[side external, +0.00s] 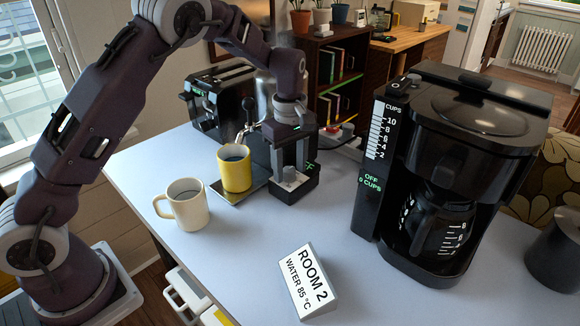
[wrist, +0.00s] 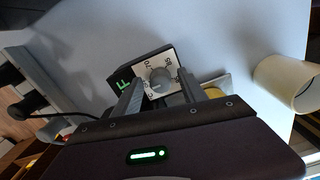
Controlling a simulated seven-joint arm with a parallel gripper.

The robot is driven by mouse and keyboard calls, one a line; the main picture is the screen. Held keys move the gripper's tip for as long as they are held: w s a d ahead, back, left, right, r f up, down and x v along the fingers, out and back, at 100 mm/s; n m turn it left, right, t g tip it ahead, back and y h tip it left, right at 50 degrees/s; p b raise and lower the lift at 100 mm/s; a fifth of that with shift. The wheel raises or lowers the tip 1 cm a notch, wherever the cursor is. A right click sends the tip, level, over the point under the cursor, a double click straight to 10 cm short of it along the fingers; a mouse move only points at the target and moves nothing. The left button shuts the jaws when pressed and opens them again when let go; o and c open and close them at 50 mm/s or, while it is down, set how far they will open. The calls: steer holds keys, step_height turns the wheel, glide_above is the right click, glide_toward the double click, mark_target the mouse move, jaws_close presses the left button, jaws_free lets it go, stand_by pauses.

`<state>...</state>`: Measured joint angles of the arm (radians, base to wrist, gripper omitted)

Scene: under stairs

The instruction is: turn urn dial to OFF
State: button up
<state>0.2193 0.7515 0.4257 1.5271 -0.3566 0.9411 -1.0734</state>
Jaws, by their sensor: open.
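The urn's dial is a grey knob (wrist: 160,78) on a white marked face at the front of a small black control box (side external: 296,187). My gripper (side external: 291,163) points down over this box. In the wrist view its two fingers stand apart on either side of the knob, open; I cannot tell whether they touch it. Green lettering glows on the box, partly hidden, with an F showing. The knob's exact setting is too small to read. The urn's metal body (side external: 263,92) is mostly hidden behind my arm, with its tap (side external: 246,112) above a yellow mug (side external: 235,172).
The yellow mug stands on a drip tray (side external: 228,192), with a cream mug (side external: 187,205) left of it. A sign (side external: 309,282) reads ROOM 2, WATER 85 °C. A black coffee maker (side external: 455,165) stands right, a toaster (side external: 205,105) behind.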

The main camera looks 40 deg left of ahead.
mark_target(290, 169)
step_height(290, 169, up, 7)
steer(key=shift+f, duration=0.1)
steer(key=s+r+m+t+h, duration=0.1)
steer(key=s+r+m+t, duration=0.1)
steer(key=s+r+m, duration=0.8)
steer(key=s+d+m+t+y, duration=0.1)
steer(key=s+m+t, duration=0.2)
steer(key=s, duration=1.8)
steer(key=m, duration=0.3)
steer(key=shift+s+d+t, duration=0.3)
steer(key=shift+s, duration=0.05)
